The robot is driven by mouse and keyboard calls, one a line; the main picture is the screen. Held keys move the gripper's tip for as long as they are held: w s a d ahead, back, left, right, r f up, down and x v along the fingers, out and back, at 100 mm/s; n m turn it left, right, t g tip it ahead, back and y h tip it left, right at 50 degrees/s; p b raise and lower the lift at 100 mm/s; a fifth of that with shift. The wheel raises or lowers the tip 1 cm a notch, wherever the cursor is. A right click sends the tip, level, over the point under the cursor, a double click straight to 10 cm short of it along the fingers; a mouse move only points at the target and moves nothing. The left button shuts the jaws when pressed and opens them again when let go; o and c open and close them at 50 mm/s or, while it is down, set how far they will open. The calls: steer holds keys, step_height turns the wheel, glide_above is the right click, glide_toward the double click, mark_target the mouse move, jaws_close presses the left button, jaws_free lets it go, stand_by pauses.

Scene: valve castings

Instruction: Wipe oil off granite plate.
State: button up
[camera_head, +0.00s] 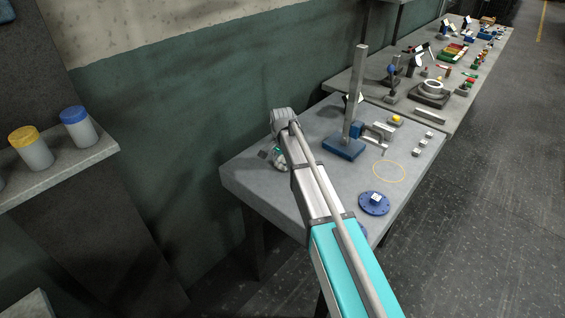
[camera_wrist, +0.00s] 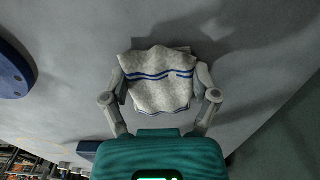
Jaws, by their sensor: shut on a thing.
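My gripper (camera_wrist: 161,78) is shut on a light grey cloth with blue stripes (camera_wrist: 158,92), which bunches between its two fingers in the wrist view. The grey granite plate (camera_wrist: 70,85) fills the ground beneath it. The same plate (camera_head: 248,178) shows in the head view, with my gripper (camera_head: 279,155) low over its left part, mostly hidden by my arm. The cloth is close to the plate, but I cannot tell whether it touches. A darker patch lies beyond the cloth in the wrist view; I cannot tell shadow from oil.
A height stand with a blue base (camera_head: 344,147) rises right of my arm. A blue flange (camera_head: 374,203) and a yellow ring (camera_head: 389,171) lie nearer the right edge. Small grey blocks (camera_head: 422,142) sit behind. A green wall (camera_head: 180,120) borders the left side.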

steer(key=shift+w+a+f, duration=0.1)
steer(key=shift+w+a, duration=0.4)
steer(key=shift+a, duration=0.1)
steer(key=shift+w, duration=0.1)
steer(key=shift+w+d, duration=1.1)
steer(key=shift+w, duration=0.15)
steer(key=shift+w+d, duration=0.1)
steer(key=shift+w+d, duration=1)
steer(key=shift+w, duration=0.2)
steer(key=shift+w+d, duration=0.1)
steer(key=shift+w, duration=0.05)
steer(key=shift+w+d, duration=0.95)
steer(key=shift+w, duration=0.25)
